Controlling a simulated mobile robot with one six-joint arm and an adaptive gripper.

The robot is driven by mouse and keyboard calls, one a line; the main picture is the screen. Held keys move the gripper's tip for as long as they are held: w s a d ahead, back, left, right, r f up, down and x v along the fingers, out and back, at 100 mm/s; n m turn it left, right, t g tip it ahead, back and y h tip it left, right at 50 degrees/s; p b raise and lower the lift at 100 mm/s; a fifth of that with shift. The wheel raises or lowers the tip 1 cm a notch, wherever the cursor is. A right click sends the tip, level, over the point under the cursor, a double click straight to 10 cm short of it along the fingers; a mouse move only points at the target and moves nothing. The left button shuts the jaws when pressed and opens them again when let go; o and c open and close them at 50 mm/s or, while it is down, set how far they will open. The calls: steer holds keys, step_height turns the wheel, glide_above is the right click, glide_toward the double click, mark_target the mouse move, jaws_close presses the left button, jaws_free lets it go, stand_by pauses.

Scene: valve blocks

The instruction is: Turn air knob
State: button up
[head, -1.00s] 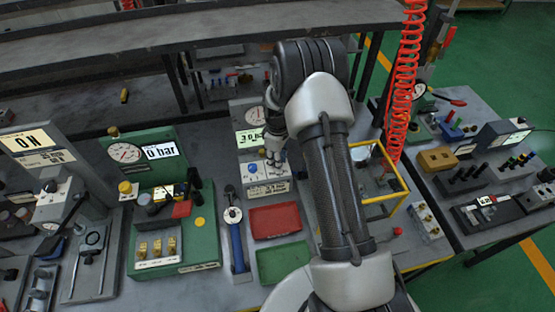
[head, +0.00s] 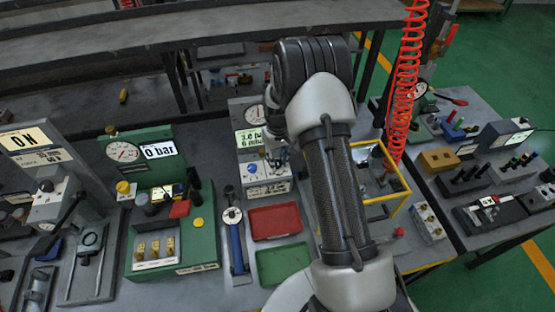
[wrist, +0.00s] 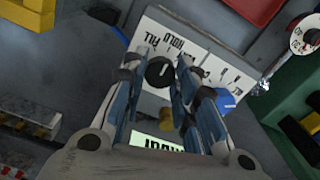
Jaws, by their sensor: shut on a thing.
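The panel block (head: 265,190) stands behind the red tray in the head view, with a gauge (head: 254,115) and a lit display (head: 249,139) above. A blue knob (head: 252,171) is on its left. In the wrist view, a black round knob (wrist: 159,72) sits on the white panel face (wrist: 150,35) near the printed words FILL and HOLD. My gripper (wrist: 158,75) has a finger on each side of this knob and is shut on it. The blue knob (wrist: 225,99) stands beside the right finger, outside the grip. In the head view my arm hides the panel's right part.
A red tray (head: 276,222) and a green tray (head: 284,263) lie in front of the panel. A yellow frame (head: 400,190) and a red coiled hose (head: 403,90) are to the right of my arm. A green gauge station (head: 145,200) stands to the left.

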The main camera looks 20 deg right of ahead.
mark_target(278, 162)
stand_by(0.3)
steer(key=o, duration=1.1)
step_height(278, 162, up, 12)
steer(key=shift+r, duration=0.1)
stand_by(0.6)
